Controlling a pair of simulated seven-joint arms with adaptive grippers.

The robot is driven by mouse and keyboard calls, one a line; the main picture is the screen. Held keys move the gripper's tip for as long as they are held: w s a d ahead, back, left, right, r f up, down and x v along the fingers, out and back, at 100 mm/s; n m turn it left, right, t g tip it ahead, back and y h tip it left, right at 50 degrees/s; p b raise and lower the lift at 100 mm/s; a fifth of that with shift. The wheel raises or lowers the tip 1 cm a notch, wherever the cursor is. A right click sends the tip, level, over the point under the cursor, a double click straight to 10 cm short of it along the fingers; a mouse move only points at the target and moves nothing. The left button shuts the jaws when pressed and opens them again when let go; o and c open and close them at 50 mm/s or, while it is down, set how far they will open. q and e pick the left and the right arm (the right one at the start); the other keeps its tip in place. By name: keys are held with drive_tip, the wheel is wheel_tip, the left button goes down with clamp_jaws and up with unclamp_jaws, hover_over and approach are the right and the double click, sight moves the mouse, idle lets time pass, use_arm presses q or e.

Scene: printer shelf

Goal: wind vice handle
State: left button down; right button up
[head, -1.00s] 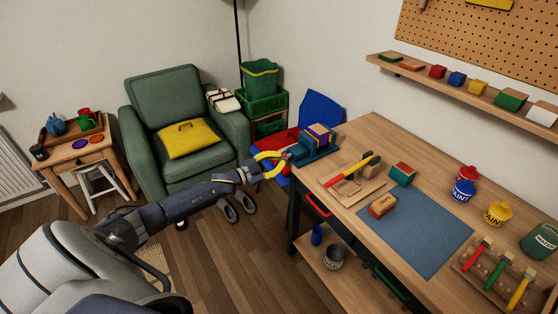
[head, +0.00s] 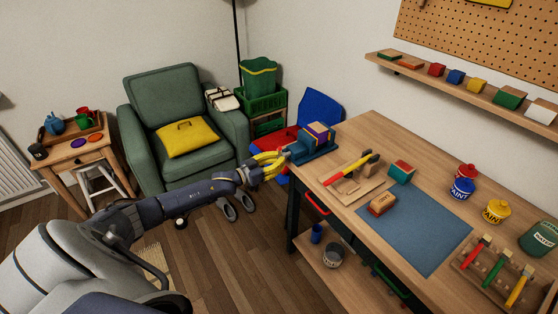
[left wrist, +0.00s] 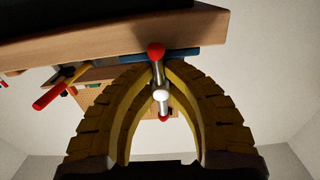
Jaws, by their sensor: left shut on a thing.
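The blue vice (head: 313,151) sits at the far left corner of the workbench, with a purple and yellow block (head: 318,133) in its jaws. The vice handle is a metal bar with red end knobs, seen in the left wrist view (left wrist: 157,72) in front of the round screw end. My left gripper (head: 282,157) has yellow fingers and is at the handle, off the bench's left edge. In the left wrist view its fingers (left wrist: 160,66) curve in on both sides of the bar and are shut on it. My right gripper is in neither view.
The workbench (head: 385,142) holds a hammer (head: 361,167) on a wooden board, a brush-like block (head: 382,203), a blue mat (head: 425,235) and paint pots (head: 464,190). A green armchair (head: 170,95) stands behind my left arm. A blue and red chair (head: 322,107) is behind the vice.

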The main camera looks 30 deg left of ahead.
use_arm(q)
drive_tip(key=shift+r, duration=0.1)
idle(0.3)
drive_tip(key=c, duration=1.5)
unclamp_jaws()
drive_tip(key=shift+w, duration=0.1)
drive_tip(key=shift+o, duration=0.2)
drive_tip(key=v, duration=1.2)
